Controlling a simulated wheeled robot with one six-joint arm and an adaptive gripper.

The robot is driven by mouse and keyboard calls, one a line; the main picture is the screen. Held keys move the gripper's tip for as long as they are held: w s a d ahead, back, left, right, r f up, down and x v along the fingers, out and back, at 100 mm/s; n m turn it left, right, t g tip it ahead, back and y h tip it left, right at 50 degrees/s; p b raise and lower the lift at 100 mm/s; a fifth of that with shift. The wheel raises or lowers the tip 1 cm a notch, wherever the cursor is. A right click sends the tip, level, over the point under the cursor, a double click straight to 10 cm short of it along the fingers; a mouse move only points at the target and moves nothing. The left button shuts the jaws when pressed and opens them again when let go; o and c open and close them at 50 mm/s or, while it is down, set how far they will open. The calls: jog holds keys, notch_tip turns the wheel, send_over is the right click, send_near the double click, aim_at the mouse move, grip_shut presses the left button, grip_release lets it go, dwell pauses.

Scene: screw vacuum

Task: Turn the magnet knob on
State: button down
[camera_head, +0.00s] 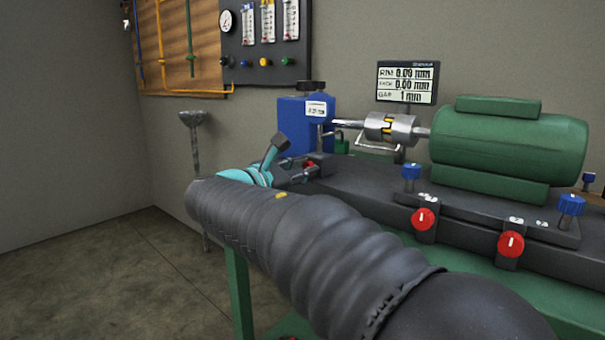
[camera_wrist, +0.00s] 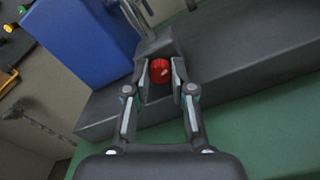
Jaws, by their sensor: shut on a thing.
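A small red knob (camera_wrist: 160,70) sits on the front face of a dark block in the wrist view. It shows a pale mark on its face. My gripper (camera_wrist: 159,76) has one finger on each side of the knob and is shut on it. In the head view my gripper (camera_head: 298,171) reaches the dark block at the left end of the bench, below the blue housing. The red knob (camera_head: 308,164) is mostly hidden there by the fingers. I cannot tell which way its mark points.
A blue housing (camera_head: 300,118) stands behind the block, coupled by a shaft to a green motor (camera_head: 510,140). Other red knobs (camera_head: 424,219) (camera_head: 511,244) and blue knobs (camera_head: 411,172) line the bench front. A display (camera_head: 407,83) hangs behind. The floor at left is clear.

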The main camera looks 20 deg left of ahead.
jog(key=shift+m, duration=0.4)
jog(key=c, duration=1)
grip_release()
